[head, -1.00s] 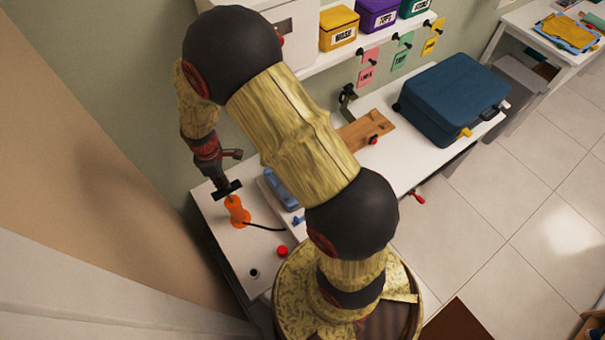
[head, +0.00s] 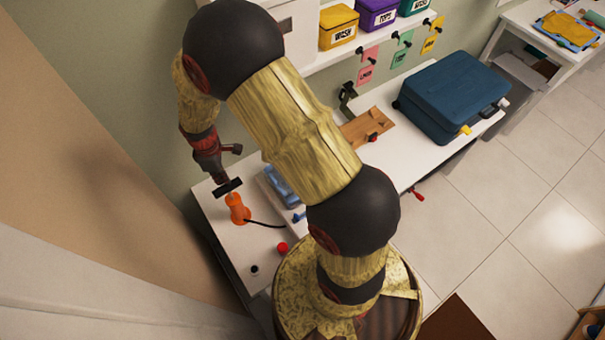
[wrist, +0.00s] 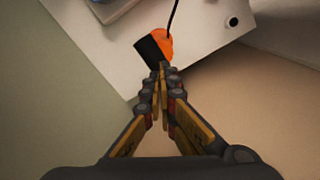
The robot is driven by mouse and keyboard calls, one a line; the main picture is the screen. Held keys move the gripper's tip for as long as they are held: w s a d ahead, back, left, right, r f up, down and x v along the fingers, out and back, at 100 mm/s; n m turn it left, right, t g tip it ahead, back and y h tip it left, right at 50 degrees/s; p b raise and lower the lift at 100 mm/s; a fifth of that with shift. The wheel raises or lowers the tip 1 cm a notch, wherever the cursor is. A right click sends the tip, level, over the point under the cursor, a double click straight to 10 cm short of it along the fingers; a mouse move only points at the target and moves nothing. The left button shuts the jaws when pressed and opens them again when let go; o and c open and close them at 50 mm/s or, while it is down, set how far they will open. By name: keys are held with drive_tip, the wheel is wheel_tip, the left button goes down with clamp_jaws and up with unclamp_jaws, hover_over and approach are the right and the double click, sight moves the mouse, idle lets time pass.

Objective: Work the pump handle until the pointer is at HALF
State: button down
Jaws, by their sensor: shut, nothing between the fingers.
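The orange pump (head: 238,210) stands on the white table's left end, with a black cable running right from it. Its black bar handle (head: 228,187) is at the top. In the wrist view, the orange pump body (wrist: 166,43) shows beside the black handle (wrist: 149,51). My gripper (head: 224,180) is right over the handle, pointing down at it. In the wrist view my gripper's fingertips (wrist: 161,68) are together, with nothing between them, at the handle's edge. I cannot tell whether they touch it. No pointer or HALF mark is readable in either view.
A red button (head: 282,248) and a small black knob (head: 254,269) sit on the table near the pump. A blue object (head: 281,187) on a tray is just right, partly behind my arm. A blue suitcase (head: 450,98) stands farther right. A wall rises behind the table.

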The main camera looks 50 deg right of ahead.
sight(228, 190)
idle(0.4)
drive_tip(key=shift+f+b, duration=2.75)
drive_tip(key=shift+f, duration=1.5)
drive_tip(key=shift+r+p, duration=2.7)
drive_tip(key=shift+r, duration=1.6)
wheel_tip(228, 190, up, 6)
drive_tip(key=p, duration=0.3)
drive_tip(key=shift+p, duration=0.35)
